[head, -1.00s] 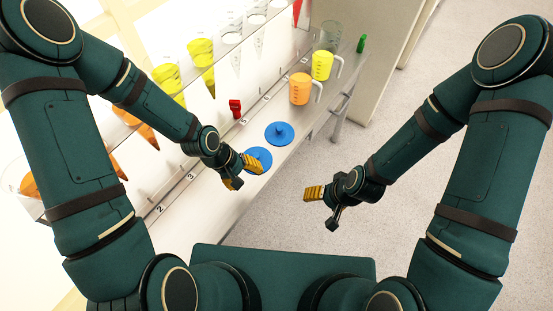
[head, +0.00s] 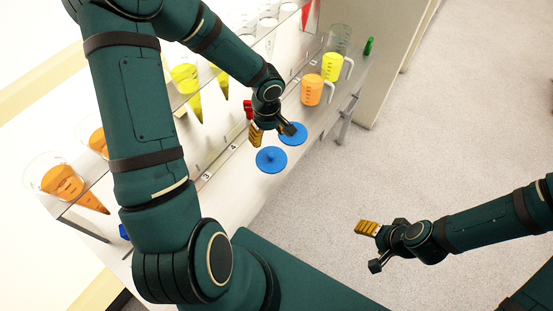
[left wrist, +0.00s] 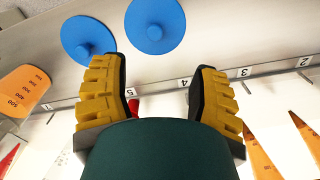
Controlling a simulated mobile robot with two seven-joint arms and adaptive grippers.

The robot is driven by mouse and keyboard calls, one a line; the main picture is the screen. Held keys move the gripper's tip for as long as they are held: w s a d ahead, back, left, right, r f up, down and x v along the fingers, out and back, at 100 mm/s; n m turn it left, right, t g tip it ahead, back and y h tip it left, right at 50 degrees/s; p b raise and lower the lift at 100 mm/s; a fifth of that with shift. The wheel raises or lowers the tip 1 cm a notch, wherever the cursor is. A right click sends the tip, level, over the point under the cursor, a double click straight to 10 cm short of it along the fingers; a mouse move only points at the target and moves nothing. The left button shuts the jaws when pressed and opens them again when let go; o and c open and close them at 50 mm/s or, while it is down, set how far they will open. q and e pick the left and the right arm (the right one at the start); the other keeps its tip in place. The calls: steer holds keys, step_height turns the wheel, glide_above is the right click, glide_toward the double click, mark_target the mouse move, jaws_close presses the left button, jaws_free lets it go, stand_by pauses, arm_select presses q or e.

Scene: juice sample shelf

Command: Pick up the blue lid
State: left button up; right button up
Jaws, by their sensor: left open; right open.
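Two flat round blue lids with small knobs lie on the white shelf. The nearer lid (head: 271,159) is fully visible in the head view; the farther lid (head: 292,134) is partly hidden by my left gripper (head: 273,133). In the left wrist view, the farther lid (left wrist: 87,38) is at upper left and the nearer lid (left wrist: 155,25) at top middle, both beyond the fingertips. My left gripper (left wrist: 158,70) is open and empty, above the shelf beside the lids. My right gripper (head: 369,246) is open and empty over the floor, away from the shelf.
An orange beaker (head: 312,89) and a yellow beaker (head: 331,67) stand past the farther lid. A red object (head: 248,108) is behind my left gripper. Cones of yellow and orange juice hang in the upper rack. The floor (head: 440,140) at right is clear.

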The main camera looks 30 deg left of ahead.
mark_target(271, 154)
arm_select(q)
step_height(271, 154, down, 7)
steer(key=shift+r+b, duration=0.1)
steer(key=shift+b, duration=0.6)
steer(key=shift+w+d+f+b, duration=0.1)
steer(key=shift+w+f+b, duration=0.15)
steer(key=shift+f, duration=1.1)
steer(key=shift+w+d+f+b, duration=0.1)
steer(key=shift+w+f+b, duration=0.1)
steer(key=shift+f, duration=1.1)
jaws_close()
